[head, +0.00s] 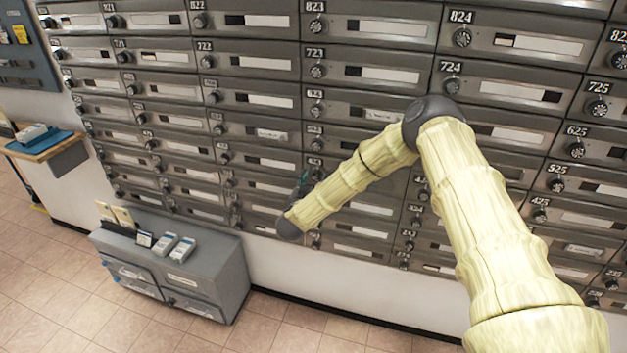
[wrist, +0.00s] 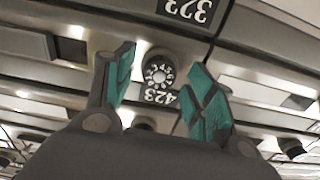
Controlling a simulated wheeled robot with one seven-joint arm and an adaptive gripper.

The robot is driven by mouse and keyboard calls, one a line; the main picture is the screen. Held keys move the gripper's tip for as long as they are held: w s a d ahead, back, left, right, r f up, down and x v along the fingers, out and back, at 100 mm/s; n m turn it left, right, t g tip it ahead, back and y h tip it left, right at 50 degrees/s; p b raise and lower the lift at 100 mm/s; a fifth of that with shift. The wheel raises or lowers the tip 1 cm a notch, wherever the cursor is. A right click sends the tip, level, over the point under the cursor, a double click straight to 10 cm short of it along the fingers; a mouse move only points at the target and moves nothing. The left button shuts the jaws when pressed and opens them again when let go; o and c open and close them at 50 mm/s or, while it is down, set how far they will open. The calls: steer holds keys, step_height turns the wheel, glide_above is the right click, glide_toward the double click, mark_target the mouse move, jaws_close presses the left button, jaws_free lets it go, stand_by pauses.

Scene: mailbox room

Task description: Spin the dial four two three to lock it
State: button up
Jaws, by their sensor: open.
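The dial of box 423 (wrist: 158,72) is a round dark knob with pale markings, in the middle of the wrist view. Its number plate (wrist: 162,96) reads 423 upside down just below it. My gripper (wrist: 162,60) is open, with one teal-padded finger on each side of the dial. I cannot tell whether either finger touches it. The 423 dial is hidden there behind my arm.
The mailbox wall (head: 345,53) has rows of similar dials and slots close together. The 323 plate (wrist: 187,9) is at the top of the wrist view. A grey cabinet (head: 215,250) with small boxes stands below left. Tiled floor (head: 60,290) is clear in front.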

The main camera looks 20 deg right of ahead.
steer(key=c, duration=1)
steer(key=shift+c, duration=0.2)
steer(key=shift+w+f+b, duration=0.1)
steer(key=shift+b, duration=0.35)
steer(key=m+b, duration=0.3)
steer(key=shift+f+b, duration=0.2)
steer(key=shift+b, duration=0.1)
steer(key=m+b, duration=0.3)
steer(key=b, duration=0.1)
steer(key=shift+m, duration=0.3)
steer(key=m+b, duration=0.4)
steer(key=b, duration=0.1)
steer(key=shift+r+m+b, duration=0.25)
steer(key=shift+m+b, duration=1.05)
steer(key=shift+r, duration=0.1)
